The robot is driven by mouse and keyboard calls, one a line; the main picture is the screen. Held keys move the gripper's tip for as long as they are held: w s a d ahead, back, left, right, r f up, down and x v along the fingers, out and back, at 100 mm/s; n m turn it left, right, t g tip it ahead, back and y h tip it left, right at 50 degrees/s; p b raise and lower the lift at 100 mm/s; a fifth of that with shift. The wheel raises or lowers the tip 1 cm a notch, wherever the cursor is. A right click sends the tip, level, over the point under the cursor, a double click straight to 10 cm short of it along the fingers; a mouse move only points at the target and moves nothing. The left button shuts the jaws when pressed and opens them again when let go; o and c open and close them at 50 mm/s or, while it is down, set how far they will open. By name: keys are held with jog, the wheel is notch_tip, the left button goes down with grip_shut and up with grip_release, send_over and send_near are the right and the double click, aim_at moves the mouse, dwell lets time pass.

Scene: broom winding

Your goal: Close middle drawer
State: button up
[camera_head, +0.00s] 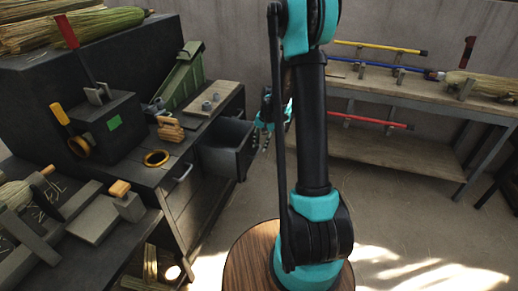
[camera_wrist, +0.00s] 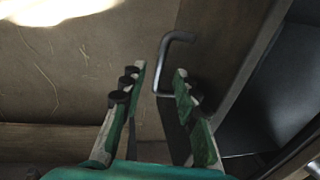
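A drawer (camera_head: 228,150) stands pulled out of the dark workbench cabinet in the head view. In the wrist view, its brown front panel (camera_wrist: 222,45) and dark inside (camera_wrist: 288,85) show at the right. Its metal bar handle (camera_wrist: 164,62) shows just beyond and between my fingertips. My gripper (camera_wrist: 158,78) is open, its two green fingers apart, with the handle in the gap; I cannot tell if they touch. In the head view, my gripper (camera_head: 267,121) is at the drawer's front, partly hidden behind my arm.
Another handle (camera_head: 182,173) is on the cabinet front. A shelf table (camera_head: 435,99) with broom sticks stands at the back right. The floor between is clear.

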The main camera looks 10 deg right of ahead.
jog(key=shift+x, duration=1.35)
grip_shut()
